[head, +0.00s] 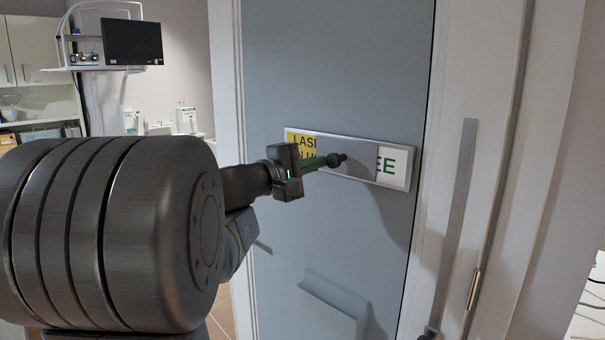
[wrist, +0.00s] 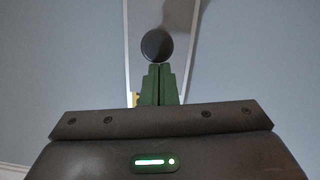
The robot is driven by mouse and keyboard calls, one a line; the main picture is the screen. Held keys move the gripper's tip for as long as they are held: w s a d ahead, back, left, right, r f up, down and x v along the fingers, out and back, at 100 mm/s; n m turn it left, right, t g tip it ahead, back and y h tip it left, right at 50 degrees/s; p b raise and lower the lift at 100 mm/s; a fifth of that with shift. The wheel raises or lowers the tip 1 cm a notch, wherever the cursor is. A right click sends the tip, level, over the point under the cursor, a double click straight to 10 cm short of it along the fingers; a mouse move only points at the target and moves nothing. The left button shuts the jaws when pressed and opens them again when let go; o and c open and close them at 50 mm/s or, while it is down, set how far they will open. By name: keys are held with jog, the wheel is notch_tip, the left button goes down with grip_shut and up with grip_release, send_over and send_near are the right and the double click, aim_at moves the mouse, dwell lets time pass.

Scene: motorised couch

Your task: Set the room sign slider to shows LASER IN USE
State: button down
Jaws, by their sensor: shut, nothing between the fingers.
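The room sign (head: 362,173) is a framed strip on the grey-blue door. Its left end shows yellow with part of "LASER IN USE", and its right end shows white with green letters "EE". A grey slider plate (head: 361,156) covers the middle, with a dark round knob (head: 335,160) on it. My gripper (head: 322,163) has green fingers, shut and empty, with the tips at the knob's left side in the head view. In the wrist view the knob (wrist: 157,45) sits just beyond the closed fingertips (wrist: 158,68); I cannot tell whether they touch it.
A grey box-like holder (head: 335,300) sticks out from the door below the sign. The door frame and a long vertical handle (head: 458,210) are at the right. A monitor (head: 132,42) and shelves stand in the room at the left.

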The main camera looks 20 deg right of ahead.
jog(key=s+d+b, duration=0.2)
jog(key=s+b, duration=0.2)
jog(key=s, duration=0.2)
jog(key=shift+d, duration=0.2)
